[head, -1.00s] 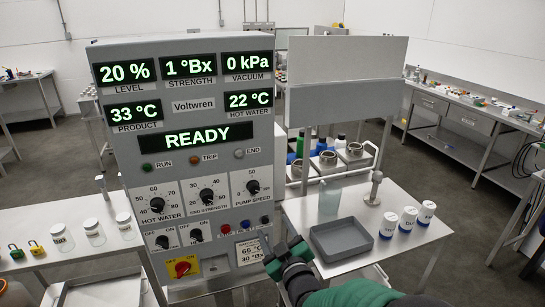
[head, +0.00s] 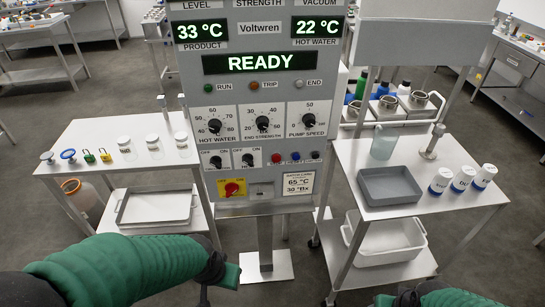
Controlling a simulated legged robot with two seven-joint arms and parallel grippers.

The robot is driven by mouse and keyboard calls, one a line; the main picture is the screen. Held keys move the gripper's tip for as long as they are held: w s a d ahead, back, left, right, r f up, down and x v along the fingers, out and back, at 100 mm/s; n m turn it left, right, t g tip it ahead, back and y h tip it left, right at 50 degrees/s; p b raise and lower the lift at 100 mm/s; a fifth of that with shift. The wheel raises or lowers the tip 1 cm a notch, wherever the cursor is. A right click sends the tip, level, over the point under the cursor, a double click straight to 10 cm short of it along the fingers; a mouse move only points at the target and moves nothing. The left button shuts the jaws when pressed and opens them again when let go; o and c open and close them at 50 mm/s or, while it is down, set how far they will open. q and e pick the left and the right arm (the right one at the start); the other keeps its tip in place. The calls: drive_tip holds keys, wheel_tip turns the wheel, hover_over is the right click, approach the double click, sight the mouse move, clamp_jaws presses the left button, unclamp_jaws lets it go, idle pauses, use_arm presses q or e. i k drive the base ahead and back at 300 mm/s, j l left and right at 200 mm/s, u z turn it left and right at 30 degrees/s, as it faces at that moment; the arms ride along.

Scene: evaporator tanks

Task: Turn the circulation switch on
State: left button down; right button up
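A grey control panel (head: 340,110) stands upright at the centre of the head view. Low on it are two small black OFF/ON knobs, a left one (head: 216,162) and a right one (head: 248,160). Their name labels are too small to read, so I cannot tell which is the circulation switch. Below them is a red rotary switch (head: 232,188) on a yellow plate. My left gripper (head: 217,283) is below and in front of the panel, apart from it; its finger opening is unclear. My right gripper (head: 400,298) is at the bottom edge, mostly cut off.
The left table (head: 90,140) holds jars, padlocks and a tray (head: 157,207) on its lower shelf.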

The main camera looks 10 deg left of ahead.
sight(216, 161)
drive_tip(key=j+u, duration=0.1)
drive_tip(key=u, duration=0.3)
drive_tip(key=j+u, duration=0.15)
drive_tip(key=u, duration=0.3)
drive_tip(key=j+u, duration=0.15)
drive_tip(key=u, duration=0.25)
drive_tip(key=j+u, duration=0.15)
drive_tip(key=u, duration=0.3)
